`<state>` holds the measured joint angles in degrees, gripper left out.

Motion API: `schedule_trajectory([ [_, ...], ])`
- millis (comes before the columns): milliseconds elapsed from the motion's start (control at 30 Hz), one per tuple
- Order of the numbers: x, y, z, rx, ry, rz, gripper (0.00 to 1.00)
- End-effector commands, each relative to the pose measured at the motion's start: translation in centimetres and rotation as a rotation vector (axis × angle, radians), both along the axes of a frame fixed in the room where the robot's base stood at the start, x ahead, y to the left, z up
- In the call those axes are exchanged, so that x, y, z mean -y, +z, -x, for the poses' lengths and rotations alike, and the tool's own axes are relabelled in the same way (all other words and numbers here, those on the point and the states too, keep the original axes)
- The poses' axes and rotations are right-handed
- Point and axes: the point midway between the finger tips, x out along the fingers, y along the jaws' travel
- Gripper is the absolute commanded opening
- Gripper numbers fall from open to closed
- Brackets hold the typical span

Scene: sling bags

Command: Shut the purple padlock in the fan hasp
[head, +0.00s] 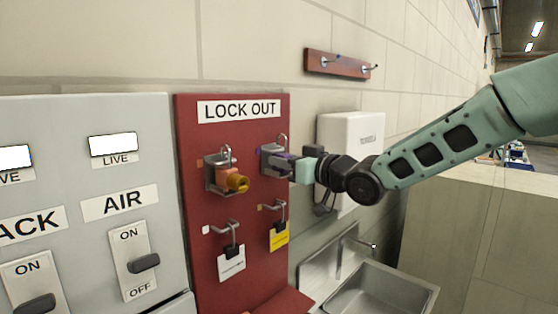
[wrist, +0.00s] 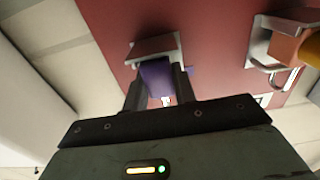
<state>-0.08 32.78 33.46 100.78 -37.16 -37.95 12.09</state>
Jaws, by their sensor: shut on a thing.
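The purple padlock (wrist: 157,78) is between the two fingers of my gripper (wrist: 160,100), which is shut on it. In the head view, a little of the padlock (head: 287,156) shows at the upper right bracket of the red LOCK OUT board, with my gripper (head: 297,166) reaching in from the right. A grey bracket (wrist: 155,47) is close behind the padlock in the wrist view. A shackle loop stands above this bracket in the head view; I cannot tell if it is still hooked there. No fan hasp can be made out.
The red board (head: 190,130) also holds an orange and yellow padlock (head: 235,181), a white tag (head: 231,262) and a yellow tag (head: 279,237) on black clips. Grey switch panels (head: 60,130) stand left. A white dispenser (head: 350,140) and a sink (head: 380,290) are right.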

Motion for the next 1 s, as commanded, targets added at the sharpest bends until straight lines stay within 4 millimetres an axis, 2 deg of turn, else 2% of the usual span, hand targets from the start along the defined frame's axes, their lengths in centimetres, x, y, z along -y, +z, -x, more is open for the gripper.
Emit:
schedule_trajectory([
  [1000, 3.8, 0.0, 3.0, -0.001, 0.0, -0.001, 0.0],
])
